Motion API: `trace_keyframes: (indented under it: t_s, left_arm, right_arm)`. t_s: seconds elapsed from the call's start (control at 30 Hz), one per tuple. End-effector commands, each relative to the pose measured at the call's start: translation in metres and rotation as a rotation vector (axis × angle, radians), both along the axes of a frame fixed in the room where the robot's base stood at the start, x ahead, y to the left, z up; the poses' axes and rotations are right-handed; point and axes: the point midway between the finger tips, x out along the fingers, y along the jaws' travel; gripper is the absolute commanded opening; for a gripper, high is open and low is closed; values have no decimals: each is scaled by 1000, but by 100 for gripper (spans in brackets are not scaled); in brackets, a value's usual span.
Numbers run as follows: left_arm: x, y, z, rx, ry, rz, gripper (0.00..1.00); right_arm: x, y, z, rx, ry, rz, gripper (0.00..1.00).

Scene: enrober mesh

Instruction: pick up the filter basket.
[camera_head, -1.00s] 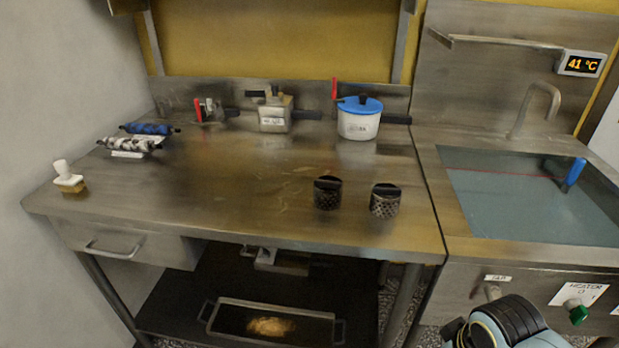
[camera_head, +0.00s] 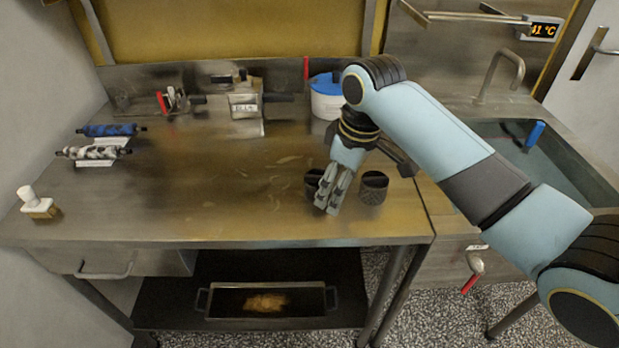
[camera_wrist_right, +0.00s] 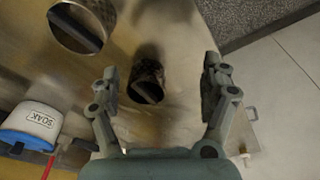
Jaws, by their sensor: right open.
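Two dark cylindrical mesh baskets stand on the steel table in the head view. The left basket (camera_head: 313,184) is partly hidden behind my right gripper (camera_head: 328,196); the right basket (camera_head: 373,187) stands clear beside it. The right wrist view also shows two: one basket (camera_wrist_right: 149,81) lies in the gap between the open fingers of my gripper (camera_wrist_right: 179,82), beyond their tips, and a larger-looking one (camera_wrist_right: 80,27) is at the upper left. A dark bar crosses each mouth. The fingers hold nothing. My left gripper is not in view.
A white pot with a blue lid (camera_head: 325,84) is at the back, partly behind my arm. Rollers (camera_head: 110,130), a brush (camera_head: 38,205) and a metal box (camera_head: 244,102) are on the table (camera_head: 200,205). The sink (camera_head: 565,165) is at right. The table's middle is clear.

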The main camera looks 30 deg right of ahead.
Motion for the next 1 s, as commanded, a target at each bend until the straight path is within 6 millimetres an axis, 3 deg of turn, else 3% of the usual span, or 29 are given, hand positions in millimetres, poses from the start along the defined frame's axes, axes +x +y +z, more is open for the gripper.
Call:
trace_keyframes:
  t_s: [0.03, 0.13, 0.27, 1.0]
  left_arm:
    - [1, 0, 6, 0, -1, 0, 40]
    - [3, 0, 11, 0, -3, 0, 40]
    - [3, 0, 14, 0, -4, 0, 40]
    - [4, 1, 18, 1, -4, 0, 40]
  right_arm:
    - [14, -3, 15, 2, 1, 22, 80]
    - [35, -7, 37, 14, 13, 69, 80]
    - [48, -9, 48, 25, 26, 105, 80]
    - [61, -2, -48, 27, 28, 110, 80]
